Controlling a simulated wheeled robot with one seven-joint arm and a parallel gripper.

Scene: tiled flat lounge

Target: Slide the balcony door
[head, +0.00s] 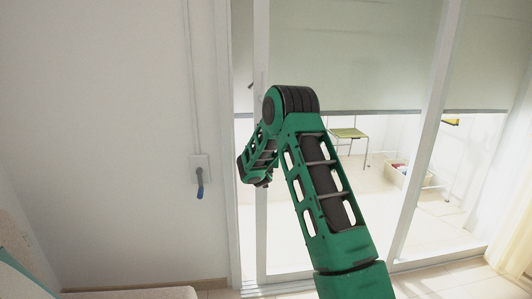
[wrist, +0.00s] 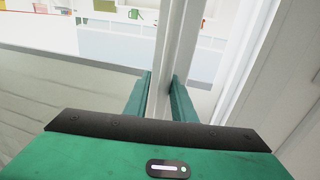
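The balcony door (head: 261,50) is a tall white-framed glass slider, its panes lit from the balcony behind and half covered by a pale blind. My arm reaches up in front of it and hides part of the glass and the left stile. In the wrist view, my gripper (wrist: 160,92) has its two green fingers apart, one on each side of a white upright frame piece (wrist: 171,45). Whether the fingers press on this piece cannot be told. In the head view the fingertips are hidden behind the arm.
A pale cushioned seat (head: 20,283) is at the lower left. Beyond the glass are a green chair (head: 349,134) and a basket (head: 408,177).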

